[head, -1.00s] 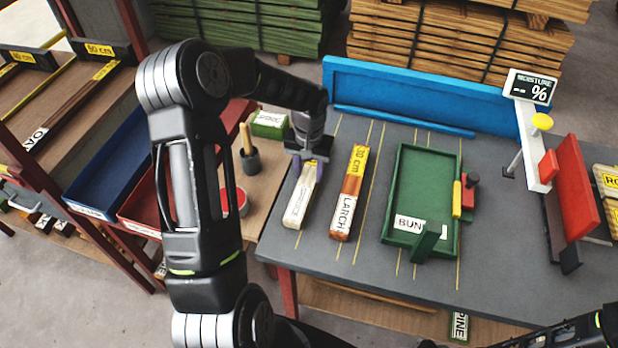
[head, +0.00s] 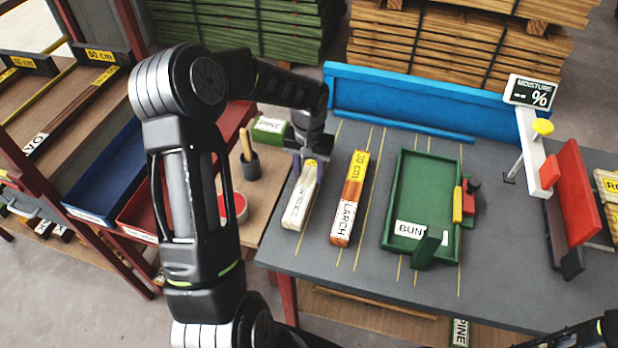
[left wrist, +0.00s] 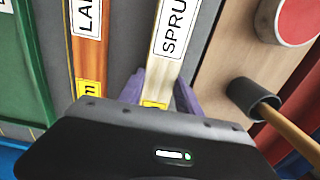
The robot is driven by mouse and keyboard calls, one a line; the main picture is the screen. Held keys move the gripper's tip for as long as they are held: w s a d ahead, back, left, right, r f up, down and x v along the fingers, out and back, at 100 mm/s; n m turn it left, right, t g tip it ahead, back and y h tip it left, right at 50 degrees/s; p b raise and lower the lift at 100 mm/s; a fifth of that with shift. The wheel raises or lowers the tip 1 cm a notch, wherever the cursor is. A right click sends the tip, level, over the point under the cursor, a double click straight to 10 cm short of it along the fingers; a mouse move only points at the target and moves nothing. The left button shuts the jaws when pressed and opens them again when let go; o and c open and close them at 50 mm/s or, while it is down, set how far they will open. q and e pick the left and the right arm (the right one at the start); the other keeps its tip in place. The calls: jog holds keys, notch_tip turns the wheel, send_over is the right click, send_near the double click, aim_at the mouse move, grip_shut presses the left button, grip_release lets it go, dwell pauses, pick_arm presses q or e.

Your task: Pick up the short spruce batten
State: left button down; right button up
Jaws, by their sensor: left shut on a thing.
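The short spruce batten (head: 300,203) is pale, with a white label and a yellow mark at its far end. It is at the left end of the grey bench top, and I cannot tell whether it touches the surface. My left gripper (head: 309,165) is shut on its far end, with purple fingers on both sides. In the left wrist view the spruce batten (left wrist: 174,40) runs between the fingers (left wrist: 160,92), and its label reads "SPRU". My right gripper is not in view; only part of my right arm shows at the bottom right.
A larch batten (head: 349,198) lies just right of the spruce one. A green tray (head: 398,180) is farther right. A blue fence (head: 420,98) runs along the back. A dark cup (head: 249,165) with a wooden handle and a red round container (head: 236,207) stand left.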

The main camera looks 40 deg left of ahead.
aim_at(310, 175)
pick_arm(q)
notch_tip(310, 175, up, 8)
jog(key=shift+f+b, duration=0.1)
jog(key=shift+b, duration=0.45)
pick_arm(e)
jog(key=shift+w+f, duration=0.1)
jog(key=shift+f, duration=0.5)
pick_arm(q)
jog(key=shift+d, duration=0.1)
